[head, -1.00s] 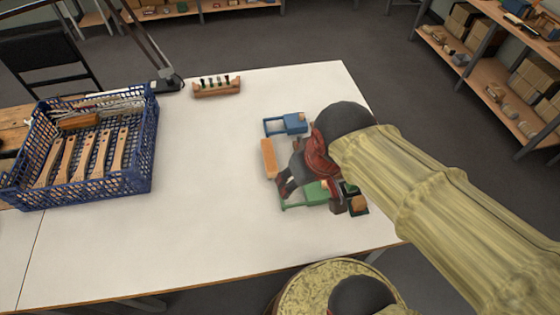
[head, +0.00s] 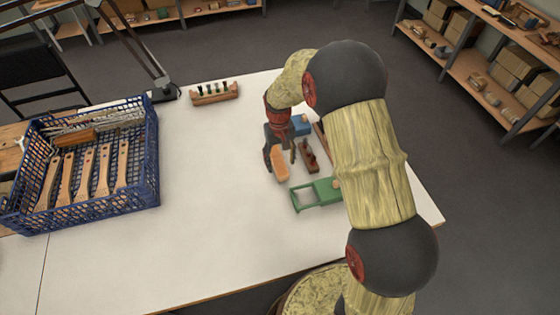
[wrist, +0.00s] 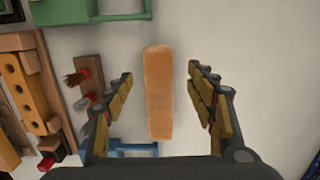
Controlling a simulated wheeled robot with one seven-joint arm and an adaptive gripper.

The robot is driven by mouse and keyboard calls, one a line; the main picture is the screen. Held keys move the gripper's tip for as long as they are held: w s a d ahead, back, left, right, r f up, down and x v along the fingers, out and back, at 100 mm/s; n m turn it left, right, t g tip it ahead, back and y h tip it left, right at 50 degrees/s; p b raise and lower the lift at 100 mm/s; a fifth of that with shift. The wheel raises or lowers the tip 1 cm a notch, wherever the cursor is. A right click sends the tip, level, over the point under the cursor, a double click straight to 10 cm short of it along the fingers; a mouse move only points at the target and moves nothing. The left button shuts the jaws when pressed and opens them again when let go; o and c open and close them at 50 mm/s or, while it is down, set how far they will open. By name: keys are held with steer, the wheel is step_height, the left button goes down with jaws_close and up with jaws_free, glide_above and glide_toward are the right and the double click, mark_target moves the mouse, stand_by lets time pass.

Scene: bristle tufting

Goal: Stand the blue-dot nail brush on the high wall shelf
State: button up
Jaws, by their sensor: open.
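A plain orange-brown wooden block (head: 281,166), possibly a brush, lies on the white table. No blue dot shows on it, so I cannot tell whether it is the blue-dot nail brush. My gripper (head: 279,150) is above it, pointing down. In the wrist view, the block (wrist: 159,95) lies lengthwise between the fingers of my gripper (wrist: 161,88), with a clear gap on both sides. The fingers are open and empty. I cannot make out the high wall shelf for certain.
A green frame (head: 318,194) and a blue frame (head: 301,125) stand near the block, with a dark brown wooden piece (head: 307,158) beside it. A blue crate (head: 140,190) of wooden-handled brushes is at left. A small rack (head: 214,94) stands behind. Shelving (head: 470,70) is at right.

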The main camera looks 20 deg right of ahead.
mark_target(278, 160)
steer(key=shift+t, duration=0.5)
steer(key=w, duration=0.1)
steer(key=w+r, duration=0.1)
steer(key=w, duration=0.2)
steer(key=shift+d+r, duration=0.15)
steer(key=shift+r, duration=0.15)
step_height(278, 160, down, 2)
steer(key=shift+w+f+b, duration=0.1)
steer(key=shift+f+b, duration=0.1)
steer(key=shift+b, duration=0.15)
steer(key=shift+f+b, duration=0.85)
steer(key=shift+f, duration=1.75)
steer(key=shift+c, duration=0.3)
jaws_close()
steer(key=shift+r, duration=0.1)
